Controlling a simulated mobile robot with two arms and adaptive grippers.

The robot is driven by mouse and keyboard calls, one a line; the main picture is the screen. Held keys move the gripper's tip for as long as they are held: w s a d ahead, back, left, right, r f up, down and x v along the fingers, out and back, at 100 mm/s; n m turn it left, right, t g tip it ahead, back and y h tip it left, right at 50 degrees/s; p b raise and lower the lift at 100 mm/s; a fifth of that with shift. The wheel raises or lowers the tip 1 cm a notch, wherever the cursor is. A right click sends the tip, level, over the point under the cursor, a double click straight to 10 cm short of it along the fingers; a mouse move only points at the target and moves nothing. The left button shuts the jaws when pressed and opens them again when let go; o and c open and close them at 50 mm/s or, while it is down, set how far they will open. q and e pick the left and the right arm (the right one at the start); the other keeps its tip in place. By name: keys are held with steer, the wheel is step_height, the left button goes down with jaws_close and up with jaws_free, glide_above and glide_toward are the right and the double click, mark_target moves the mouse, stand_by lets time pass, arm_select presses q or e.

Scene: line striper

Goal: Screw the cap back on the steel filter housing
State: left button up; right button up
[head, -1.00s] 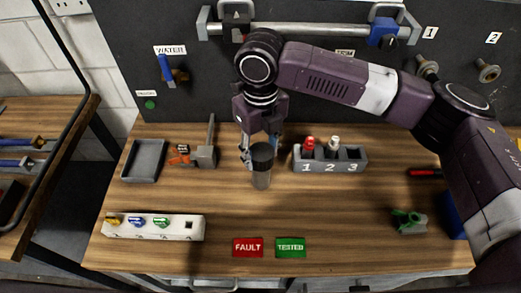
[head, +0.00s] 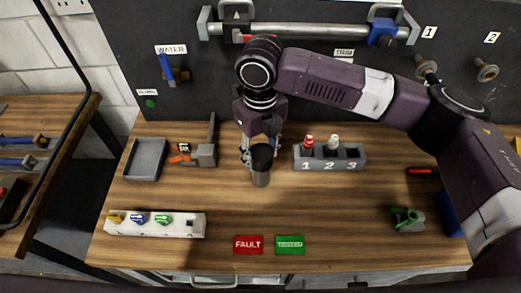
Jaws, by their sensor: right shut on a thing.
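The steel filter housing (head: 261,179) is a small grey cylinder standing upright near the middle of the wooden bench. A black cap (head: 262,158) sits at its top, in line with it. Whether the cap is threaded on or only resting there cannot be told. My right gripper (head: 262,148) points down from above and is shut on the black cap, its fingers at the cap's sides and partly behind it. My left gripper is not in view.
A grey holder (head: 330,164) numbered 1 to 3 stands right of the housing. A grey tray (head: 145,174) and a grey clamp (head: 206,154) are to the left. A white block (head: 180,229) with coloured parts is front left. FAULT (head: 248,245) and TESTED (head: 290,245) plates lie in front.

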steer(key=shift+f, duration=0.1)
stand_by(0.4)
steer(key=o, duration=1.2)
steer(key=shift+c, duration=0.5)
steer(key=shift+n+p, duration=0.75)
steer(key=shift+n, duration=0.15)
steer(key=shift+n+p, duration=0.35)
steer(key=shift+n, duration=1.05)
